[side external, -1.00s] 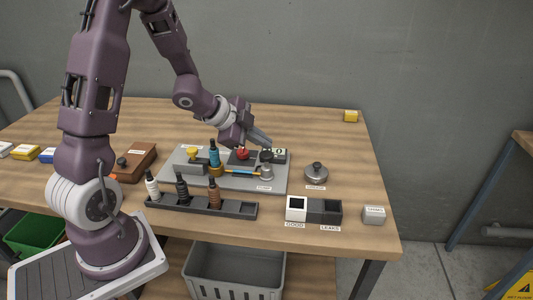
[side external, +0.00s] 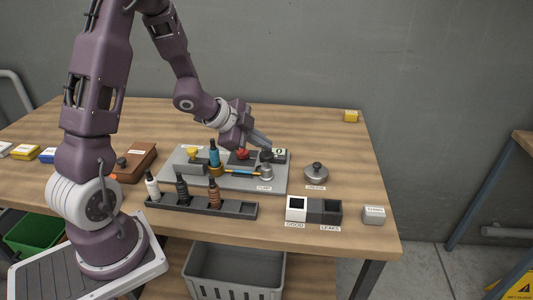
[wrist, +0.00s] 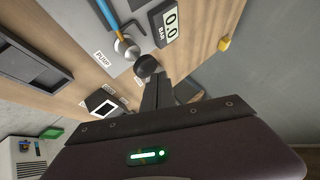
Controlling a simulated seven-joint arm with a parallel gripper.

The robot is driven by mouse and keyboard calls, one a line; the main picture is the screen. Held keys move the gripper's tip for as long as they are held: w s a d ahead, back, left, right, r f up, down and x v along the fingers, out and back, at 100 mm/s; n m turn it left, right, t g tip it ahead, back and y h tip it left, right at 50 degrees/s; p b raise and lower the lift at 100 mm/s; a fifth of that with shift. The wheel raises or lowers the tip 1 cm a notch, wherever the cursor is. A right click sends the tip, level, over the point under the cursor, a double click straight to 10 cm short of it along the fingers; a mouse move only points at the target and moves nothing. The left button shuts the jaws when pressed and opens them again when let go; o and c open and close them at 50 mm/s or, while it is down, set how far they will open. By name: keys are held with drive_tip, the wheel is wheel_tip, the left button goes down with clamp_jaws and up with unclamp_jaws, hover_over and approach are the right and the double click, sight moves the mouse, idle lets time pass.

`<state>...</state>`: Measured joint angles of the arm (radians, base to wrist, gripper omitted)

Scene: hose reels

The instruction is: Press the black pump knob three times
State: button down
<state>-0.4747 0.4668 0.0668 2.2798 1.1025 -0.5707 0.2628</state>
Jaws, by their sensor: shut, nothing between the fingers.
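The black pump knob (side external: 266,156) sits on top of the grey metal pump (side external: 266,172), which is labelled PUMP, at the right of the grey test board (side external: 230,183). The knob (wrist: 147,65) and the pump's metal body (wrist: 127,47) also show in the wrist view. My gripper (side external: 269,146) is shut and empty, pointing down with its fingertips right over the knob. In the wrist view the fingertips (wrist: 155,83) meet the knob's edge; I cannot tell whether they touch it. A gauge (wrist: 170,23) marked BAR reads 0.0.
A red knob (side external: 242,154) and a blue bottle (side external: 214,154) stand on the board left of the pump. A round grey object (side external: 316,172) sits to the right. A bottle rack (side external: 235,208) and GOOD and LEAKS bins (side external: 314,209) line the front.

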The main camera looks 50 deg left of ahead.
sight(263, 154)
drive_tip(key=shift+f, duration=1.4)
idle(1.0)
drive_tip(key=shift+r, duration=1.7)
drive_tip(key=shift+r, duration=2.55)
